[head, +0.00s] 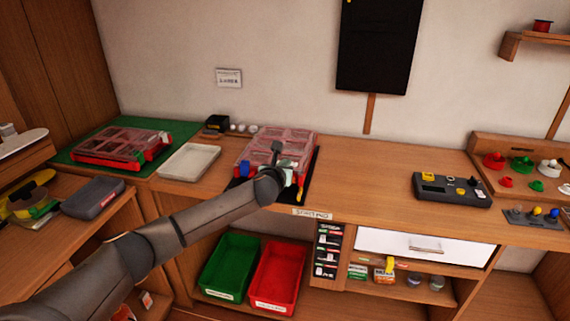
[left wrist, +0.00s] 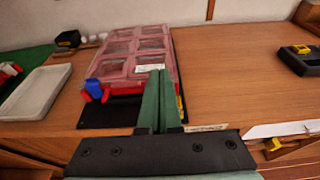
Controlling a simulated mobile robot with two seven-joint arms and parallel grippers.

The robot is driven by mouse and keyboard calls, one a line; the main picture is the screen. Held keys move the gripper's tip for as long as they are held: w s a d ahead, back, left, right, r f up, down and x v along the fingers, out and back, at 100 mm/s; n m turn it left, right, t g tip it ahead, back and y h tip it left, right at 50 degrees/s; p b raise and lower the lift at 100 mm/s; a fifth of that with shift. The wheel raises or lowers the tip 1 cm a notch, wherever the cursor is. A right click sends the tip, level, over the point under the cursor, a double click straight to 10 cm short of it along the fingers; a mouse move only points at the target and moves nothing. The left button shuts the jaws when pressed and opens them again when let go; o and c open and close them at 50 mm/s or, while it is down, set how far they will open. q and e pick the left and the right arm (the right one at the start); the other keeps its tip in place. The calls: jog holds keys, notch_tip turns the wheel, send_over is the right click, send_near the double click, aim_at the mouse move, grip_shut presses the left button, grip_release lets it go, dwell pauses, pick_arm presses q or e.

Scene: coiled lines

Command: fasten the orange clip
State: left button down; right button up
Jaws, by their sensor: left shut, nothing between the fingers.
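A red case with a clear, gridded lid (head: 283,140) sits on a black mat (head: 313,172) near the counter's front edge; the case also shows in the left wrist view (left wrist: 135,45). Its lid looks down. The orange clip (head: 299,188), yellow-orange, is at the right of the case's front side. In the left wrist view only a sliver of it (left wrist: 180,103) shows beside my fingers. A blue clip (head: 245,169) is at the front left. My left gripper (head: 277,148) is shut and empty, in front of the case between the clips. I cannot tell whether it touches the case. My right gripper is not in view.
A pale tray (head: 189,162) and a second red case (head: 120,147) on a green mat (head: 183,130) stand left. A control box (head: 451,189) stands right, with clear counter between. Green (head: 230,265) and red (head: 277,274) bins sit below.

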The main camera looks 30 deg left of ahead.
pick_arm(q)
jog(key=s+d+f+n+g+h, duration=0.25)
jog(key=s+d+f+n, duration=0.35)
jog(key=s+d+f, duration=0.4)
jog(key=s+d+f+n+g+h, duration=0.1)
jog(key=s+d+f+n+h, duration=0.4)
jog(key=s+d+f, duration=0.55)
jog(key=s+a+f+n+y, duration=0.1)
jog(key=s+f+n, duration=0.3)
jog(key=s+n, duration=0.6)
jog(key=s+a+f+n+g, duration=0.1)
jog(key=s+f+n, duration=0.3)
jog(key=s+n, duration=0.6)
jog(key=shift+s+a+y, duration=0.35)
jog(key=shift+s+a, duration=0.25)
jog(key=shift+s, duration=0.65)
jog(key=shift+g, duration=0.25)
